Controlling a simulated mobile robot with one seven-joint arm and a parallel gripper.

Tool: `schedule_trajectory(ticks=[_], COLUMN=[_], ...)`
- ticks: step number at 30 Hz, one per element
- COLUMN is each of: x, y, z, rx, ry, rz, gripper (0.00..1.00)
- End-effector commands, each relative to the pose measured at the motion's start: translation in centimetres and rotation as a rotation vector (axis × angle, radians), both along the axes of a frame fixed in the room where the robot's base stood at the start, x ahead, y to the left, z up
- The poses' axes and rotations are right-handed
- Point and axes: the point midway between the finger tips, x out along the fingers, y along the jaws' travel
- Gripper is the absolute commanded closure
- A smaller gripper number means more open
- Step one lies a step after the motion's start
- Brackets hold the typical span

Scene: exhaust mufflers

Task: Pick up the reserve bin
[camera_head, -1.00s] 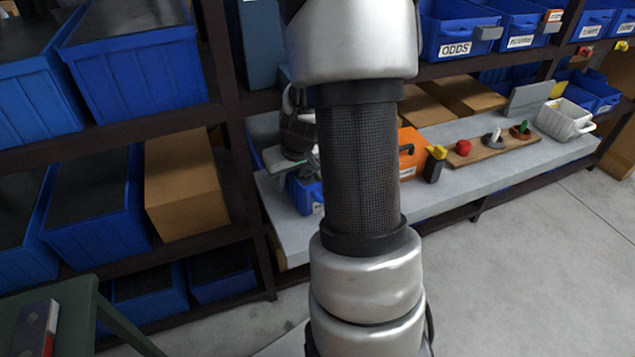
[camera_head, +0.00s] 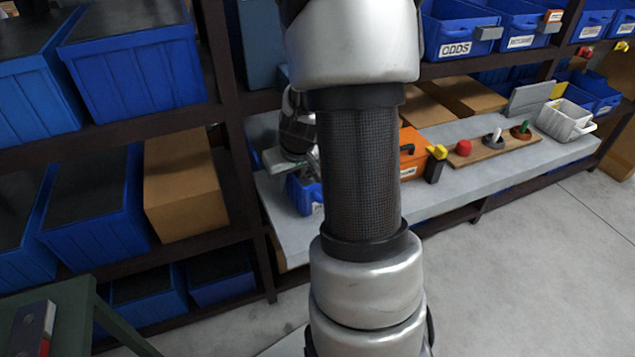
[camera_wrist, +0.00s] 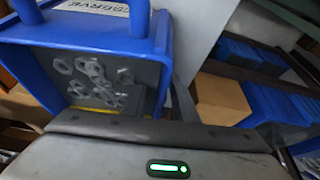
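The reserve bin is a small blue bin (camera_head: 303,195) on the grey bench, partly hidden behind my arm in the head view. In the wrist view the reserve bin (camera_wrist: 166,62) fills the upper left, with several metal nuts inside, a blue handle and a white label, partly cut off, ending in "SERVE". My gripper (camera_head: 312,162) is right above or at the bin, mostly hidden by my arm. Its grey body (camera_wrist: 160,152) spans the bottom of the wrist view.
An orange case (camera_head: 411,152) stands to the right on the bench. Beyond it are a wooden board (camera_head: 493,148) with red and green knobs and a white basket (camera_head: 565,120). A shelf of blue bins and a cardboard box (camera_head: 183,190) stands left. A dark post (camera_head: 232,150) is near the bin.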

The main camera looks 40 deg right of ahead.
Motion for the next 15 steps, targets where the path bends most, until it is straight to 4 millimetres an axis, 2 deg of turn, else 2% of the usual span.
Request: schedule_trajectory(ticks=[5, 10, 15], x=[0.01, 0.0, 0.03], y=[0.0, 0.0, -0.02], z=[0.03, 0.02, 0.06], rx=[0.0, 0.0, -0.001], ry=[0.0, 0.0, -0.001], rz=[0.0, 0.0, 0.0], gripper=[0.74, 1.0, 1.0])
